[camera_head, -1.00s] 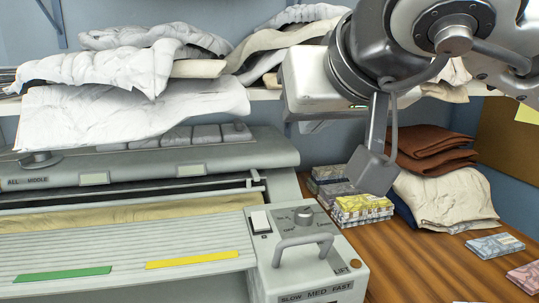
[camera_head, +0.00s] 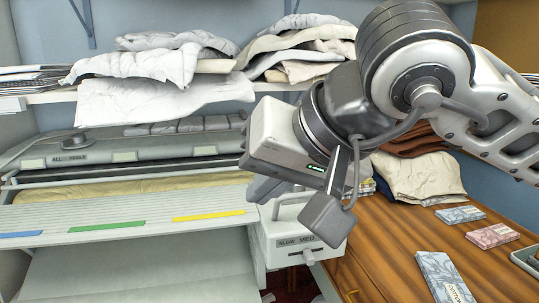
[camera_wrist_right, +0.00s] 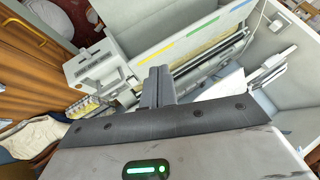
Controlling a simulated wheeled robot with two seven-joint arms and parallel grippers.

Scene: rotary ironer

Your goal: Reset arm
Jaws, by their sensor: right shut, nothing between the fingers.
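My right arm comes in from the right in the head view. Its right gripper (camera_head: 265,188) hangs in front of the ironer's control box, with shut, empty fingers partly covered by the white gripper body. In the right wrist view the dark fingers (camera_wrist_right: 157,84) are together, with nothing between them. The rotary ironer (camera_head: 60,221) fills the left of the head view, with blue, green and yellow strips on its front board. Its control box (camera_head: 280,250) is partly hidden behind my gripper and wrist. My left gripper is out of view.
A shelf (camera_head: 60,97) behind the ironer carries crumpled white linens (camera_head: 165,95). The wooden table (camera_head: 400,235) on the right holds a cream folded cloth (camera_head: 420,178), brown cloths and patterned packets (camera_head: 445,278). The table has bare room around the packets.

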